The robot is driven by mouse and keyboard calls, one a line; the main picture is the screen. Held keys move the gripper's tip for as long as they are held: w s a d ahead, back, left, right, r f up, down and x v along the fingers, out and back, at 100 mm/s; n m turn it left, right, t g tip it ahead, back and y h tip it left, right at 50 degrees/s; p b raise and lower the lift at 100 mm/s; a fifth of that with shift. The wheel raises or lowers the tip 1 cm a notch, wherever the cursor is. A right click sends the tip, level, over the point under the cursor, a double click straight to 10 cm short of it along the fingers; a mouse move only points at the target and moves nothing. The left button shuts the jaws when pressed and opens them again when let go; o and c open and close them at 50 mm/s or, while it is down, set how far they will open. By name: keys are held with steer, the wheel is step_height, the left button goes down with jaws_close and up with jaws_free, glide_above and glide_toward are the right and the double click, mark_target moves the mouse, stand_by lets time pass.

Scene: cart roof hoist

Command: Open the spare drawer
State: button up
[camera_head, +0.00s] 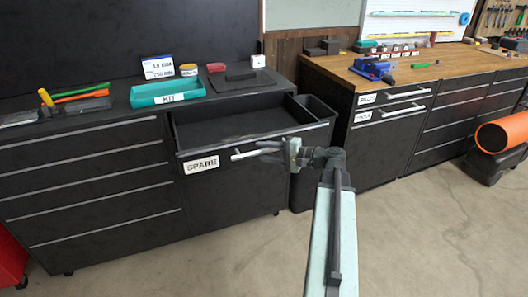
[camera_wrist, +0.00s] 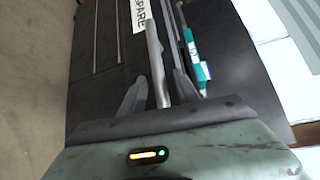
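The spare drawer (camera_head: 240,125) is the dark top drawer of the left cabinet, marked by a white SPARE label (camera_head: 201,165). It stands pulled out and its dark inside shows, looking empty. Its pale bar handle (camera_head: 245,154) runs across the front. My gripper (camera_head: 270,152) is at the right part of this handle. In the wrist view, the handle (camera_wrist: 154,50) runs between the two fingers of my gripper (camera_wrist: 160,85), with a narrow gap on each side. The fingers look open around the bar. The SPARE label (camera_wrist: 138,15) also shows there.
On the cabinet top are a teal KIT tray (camera_head: 166,93) and tools in a dark holder (camera_head: 75,104). A dark bin (camera_head: 315,112) stands right of the drawer. A wooden-topped workbench (camera_head: 430,68) is farther right. The floor (camera_head: 430,230) in front is clear.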

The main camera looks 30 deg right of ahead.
steer(key=v, duration=0.7)
steer(key=shift+p, duration=0.45)
steer(key=shift+s, duration=0.2)
